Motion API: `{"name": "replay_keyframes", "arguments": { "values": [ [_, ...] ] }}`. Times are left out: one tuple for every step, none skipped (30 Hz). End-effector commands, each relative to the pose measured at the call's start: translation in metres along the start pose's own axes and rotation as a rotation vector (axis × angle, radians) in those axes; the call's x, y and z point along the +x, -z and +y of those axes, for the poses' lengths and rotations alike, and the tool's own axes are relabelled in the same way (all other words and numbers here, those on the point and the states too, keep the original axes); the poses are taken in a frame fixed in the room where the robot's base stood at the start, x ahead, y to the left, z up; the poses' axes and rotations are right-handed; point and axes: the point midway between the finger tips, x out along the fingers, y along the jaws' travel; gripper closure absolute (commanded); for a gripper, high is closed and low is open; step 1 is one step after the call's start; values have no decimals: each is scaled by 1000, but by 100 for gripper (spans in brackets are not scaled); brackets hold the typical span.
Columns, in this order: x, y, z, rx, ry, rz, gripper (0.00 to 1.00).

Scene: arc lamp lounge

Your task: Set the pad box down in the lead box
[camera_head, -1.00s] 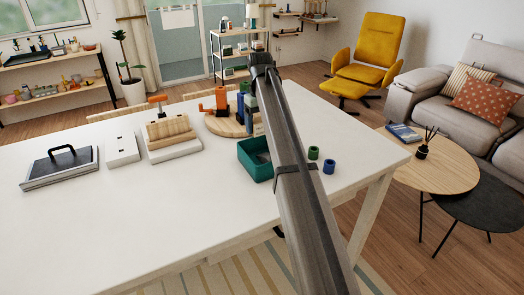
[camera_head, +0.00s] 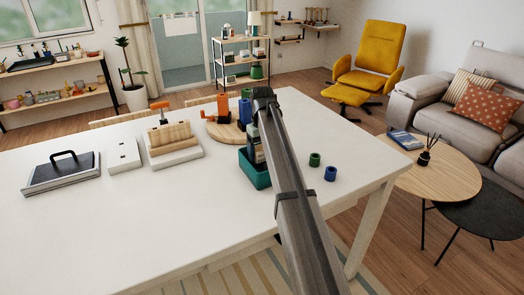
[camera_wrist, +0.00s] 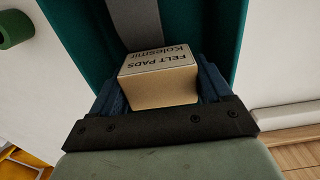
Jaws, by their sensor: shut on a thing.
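The pad box (camera_wrist: 158,82), a small tan carton with a pale label reading "FELT PADS Kolesmir", is held between the dark blue fingers of my gripper (camera_wrist: 160,90) in the wrist view. The lead box is a teal open-topped bin (camera_head: 252,174) near the right part of the white table. My gripper (camera_head: 256,156) reaches down at its opening in the head view. In the wrist view, teal walls (camera_wrist: 85,35) rise on both sides of the pad box, and a grey strip (camera_wrist: 136,22) lies beyond it. Contact with the bin floor cannot be told.
A green ring (camera_head: 315,159) and a blue ring (camera_head: 330,173) stand right of the bin. A round wooden board (camera_head: 222,133) with orange and blue items is behind it. A wooden block on a white base (camera_head: 175,155) stands left. The table front is clear.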

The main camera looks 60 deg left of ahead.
Motion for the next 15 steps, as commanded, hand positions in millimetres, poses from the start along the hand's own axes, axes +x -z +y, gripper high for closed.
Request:
{"name": "replay_keyframes", "arguments": {
  "values": [
    [1,0,0,0,0,0,52],
    [2,0,0,0,0,0,52],
    [3,0,0,0,0,0,52],
    [3,0,0,0,0,0,20],
    [3,0,0,0,0,0,17],
    [3,0,0,0,0,0,13],
    [3,0,0,0,0,0,10],
    [3,0,0,0,0,0,7],
    [3,0,0,0,0,0,3],
    [3,0,0,0,0,0,1],
    [3,0,0,0,0,0,0],
    [3,0,0,0,0,0,0],
    [3,0,0,0,0,0,0],
    [3,0,0,0,0,0,0],
    [3,0,0,0,0,0,0]
  ]
}}
